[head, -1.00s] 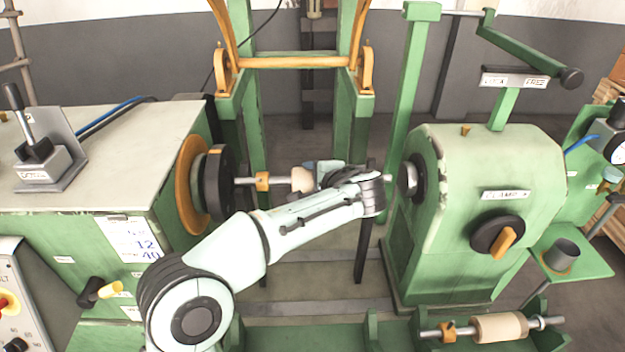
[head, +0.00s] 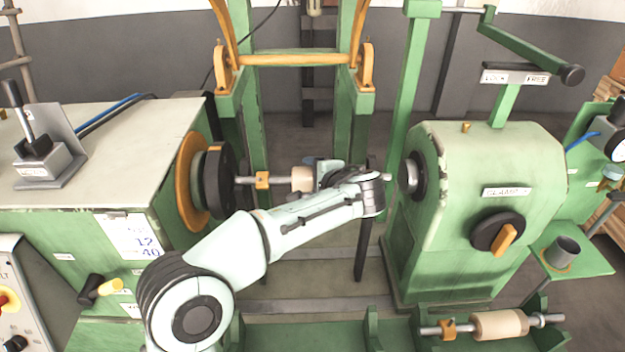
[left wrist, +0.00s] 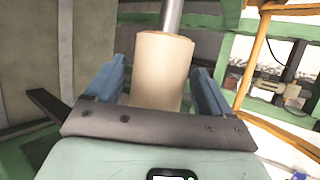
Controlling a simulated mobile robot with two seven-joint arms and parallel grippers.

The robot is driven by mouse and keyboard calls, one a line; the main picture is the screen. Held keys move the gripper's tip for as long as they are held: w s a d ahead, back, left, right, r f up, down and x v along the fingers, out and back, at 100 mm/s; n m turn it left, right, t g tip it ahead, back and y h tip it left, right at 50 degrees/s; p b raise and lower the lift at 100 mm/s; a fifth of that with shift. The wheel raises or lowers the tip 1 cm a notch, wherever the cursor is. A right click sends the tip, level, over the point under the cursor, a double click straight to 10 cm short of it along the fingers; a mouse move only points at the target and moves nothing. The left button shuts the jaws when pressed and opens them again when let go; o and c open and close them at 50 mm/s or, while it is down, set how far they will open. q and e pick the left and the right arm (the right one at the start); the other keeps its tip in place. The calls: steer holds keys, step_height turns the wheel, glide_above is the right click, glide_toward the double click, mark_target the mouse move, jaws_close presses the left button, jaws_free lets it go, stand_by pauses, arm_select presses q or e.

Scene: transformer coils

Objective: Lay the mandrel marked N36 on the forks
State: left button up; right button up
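A mandrel, a steel shaft with an orange collar and a tan roll (head: 302,179), lies level between the black chuck (head: 217,182) and the tailstock (head: 412,178). No N36 mark is legible. My left gripper (head: 318,168) is at the roll's right part and hides some of it. In the left wrist view, the blue fingers (left wrist: 156,88) stand either side of the tan roll (left wrist: 160,72), with a narrow gap at the left finger. The orange arms (head: 294,62) at the back may be the forks. My right gripper is not in view.
A second mandrel (head: 497,327) with a tan roll rests on a green rack at the lower right. The green headstock cabinet (head: 95,165) stands left. A green lever post (head: 408,80) rises beside the tailstock.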

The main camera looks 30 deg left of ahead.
arm_select(q)
steer(key=shift+o, duration=0.3)
steer(key=shift+f, duration=0.1)
steer(key=shift+d, duration=0.1)
steer(key=v, duration=1.3)
steer(key=shift+s+d, duration=0.1)
